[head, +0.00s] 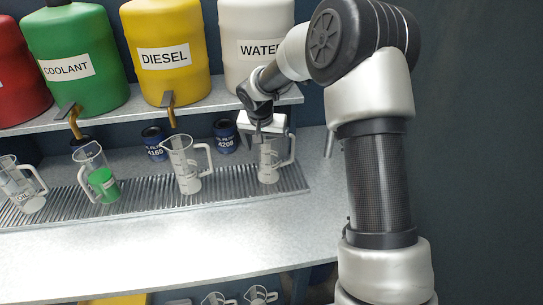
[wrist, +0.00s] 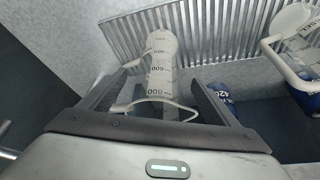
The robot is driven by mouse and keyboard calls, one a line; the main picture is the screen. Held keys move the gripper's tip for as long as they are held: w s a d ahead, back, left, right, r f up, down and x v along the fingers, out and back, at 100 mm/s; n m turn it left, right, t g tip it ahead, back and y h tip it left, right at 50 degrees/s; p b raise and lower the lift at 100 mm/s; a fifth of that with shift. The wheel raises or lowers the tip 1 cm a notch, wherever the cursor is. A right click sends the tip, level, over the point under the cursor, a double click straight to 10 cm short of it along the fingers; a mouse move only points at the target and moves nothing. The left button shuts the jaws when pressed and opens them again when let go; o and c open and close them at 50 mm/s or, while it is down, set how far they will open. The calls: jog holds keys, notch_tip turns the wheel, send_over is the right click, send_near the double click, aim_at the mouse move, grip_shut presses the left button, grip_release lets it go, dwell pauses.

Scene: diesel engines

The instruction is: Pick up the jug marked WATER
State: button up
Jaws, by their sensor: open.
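A clear measuring jug (head: 269,165) with a white handle stands upright on the grate at the right, below the white tank marked WATER (head: 258,40). No WATER mark on this jug can be read. My gripper (head: 264,135) is open at the top of this jug. In the wrist view the jug (wrist: 161,62) shows 600 and 800 marks and appears between the open fingers of my gripper (wrist: 160,82), with its handle toward me. I cannot tell whether a finger touches it.
The jug under the DIESEL tank (head: 167,58) is a clear jug (head: 187,170); left of it stand a jug with green contents (head: 103,184) and one marked OIL (head: 20,190). Blue filter cans (head: 225,137) stand behind. The counter front (head: 190,240) is clear.

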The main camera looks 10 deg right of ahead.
jog(key=x, duration=0.4)
jog(key=shift+w+f, duration=0.1)
jog(key=shift+f, duration=0.2)
jog(key=c, duration=1.2)
